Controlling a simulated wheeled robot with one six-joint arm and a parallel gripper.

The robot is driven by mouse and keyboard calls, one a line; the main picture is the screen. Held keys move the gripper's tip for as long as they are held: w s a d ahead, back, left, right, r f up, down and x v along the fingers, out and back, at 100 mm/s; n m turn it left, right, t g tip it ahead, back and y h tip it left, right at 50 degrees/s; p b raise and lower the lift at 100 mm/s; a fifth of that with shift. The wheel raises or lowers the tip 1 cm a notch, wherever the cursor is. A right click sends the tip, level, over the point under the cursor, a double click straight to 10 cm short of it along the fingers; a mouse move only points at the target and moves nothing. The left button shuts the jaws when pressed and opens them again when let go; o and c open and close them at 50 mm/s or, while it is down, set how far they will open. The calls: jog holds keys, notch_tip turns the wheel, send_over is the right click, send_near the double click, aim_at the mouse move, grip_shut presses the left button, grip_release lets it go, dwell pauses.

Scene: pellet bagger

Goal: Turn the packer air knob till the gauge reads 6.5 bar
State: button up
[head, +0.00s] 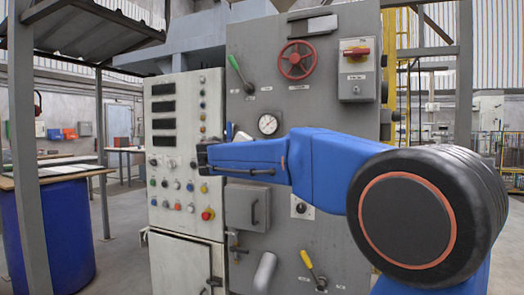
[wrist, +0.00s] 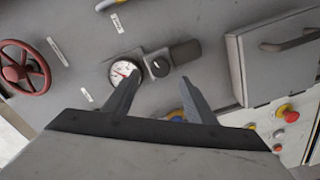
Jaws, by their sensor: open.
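The round white-faced gauge (wrist: 122,72) sits on the grey machine panel in the wrist view, partly behind one finger. It also shows in the head view (head: 268,124), above my blue arm; its reading is too small to tell. A small black knob (wrist: 160,67) with a pale mark is beside the gauge, on the same mount. My gripper (wrist: 160,78) is open and empty, its two fingers apart with the knob showing between their tips. No contact with the knob is visible. In the head view my arm hides the area below the gauge.
A red handwheel (wrist: 24,66) and a dark, rounded fitting (wrist: 185,52) are near the gauge. A grey box with a handle (wrist: 275,55) projects at the right. A green-handled lever (head: 240,74) and a button panel (head: 182,180) with a red stop button are close by.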

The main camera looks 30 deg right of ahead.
jog(key=x, duration=0.7)
jog(key=c, duration=1)
jog(key=shift+c, duration=0.2)
